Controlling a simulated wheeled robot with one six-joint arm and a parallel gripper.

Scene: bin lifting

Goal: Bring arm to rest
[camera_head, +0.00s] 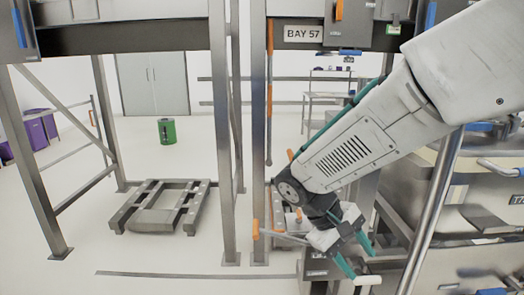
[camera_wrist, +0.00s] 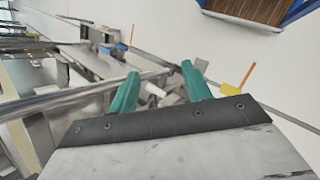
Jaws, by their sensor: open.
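My gripper (camera_head: 358,262) hangs at the end of my arm, which reaches in from the upper right in the head view. Its two green fingers are spread apart, and nothing shows between them. In the wrist view the same gripper (camera_wrist: 158,85) points out over grey metal parts and rails. A metal rail runs close beyond the fingertips in that view; I cannot tell whether they touch it. In the head view the gripper is beside a metal frame post and in front of grey equipment. My arm hides part of the equipment behind it.
A steel rack frame (camera_head: 222,130) with a BAY 57 sign (camera_head: 304,33) stands close to my arm. Grey bins (camera_head: 485,205) with metal handles stand on the right. A low metal stand (camera_head: 160,206) is on the floor. A green barrel (camera_head: 167,131) stands farther back on open floor.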

